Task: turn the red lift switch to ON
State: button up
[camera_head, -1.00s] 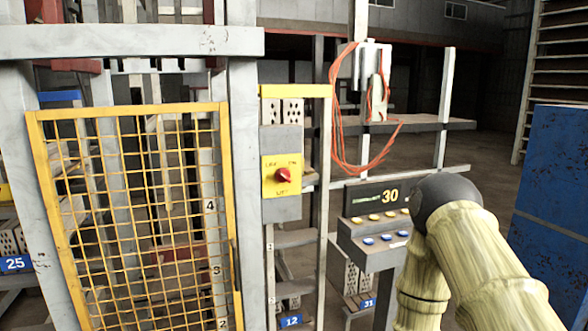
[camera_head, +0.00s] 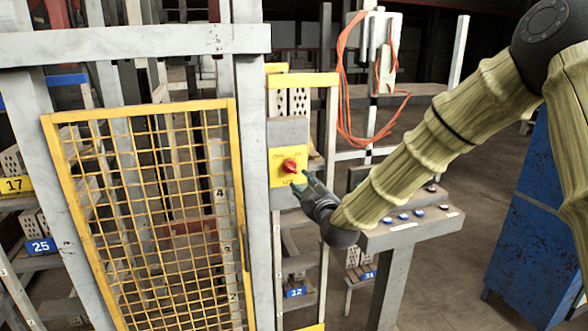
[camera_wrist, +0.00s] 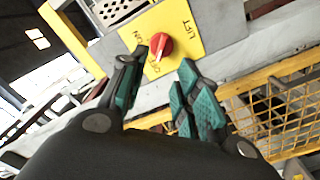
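The red lift switch (camera_head: 290,166) is a round red knob on a yellow plate (camera_head: 279,178), on a grey box on the post right of the mesh gate. In the wrist view the red knob (camera_wrist: 161,45) shows between and beyond my fingertips, with a pale mark on the side towards the OFF lettering. The ON lettering is on the plate's left there, LIFT at the upper right. My gripper (camera_head: 307,183) is just below and right of the knob. In the wrist view my gripper (camera_wrist: 161,68) has its fingers apart with nothing between their tips; I cannot tell whether either touches the knob.
A yellow mesh gate (camera_head: 150,215) stands left of the switch post. A grey console (camera_head: 408,234) with blue buttons is under my arm, to the right. An orange cable (camera_head: 345,110) hangs behind. A blue cabinet (camera_head: 530,240) stands at the far right.

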aim_at(293, 170)
jog(key=p+x, duration=0.5)
jog(key=x, duration=0.5)
jog(key=shift+w+f, duration=0.15)
jog(key=shift+w, duration=0.1)
grip_shut()
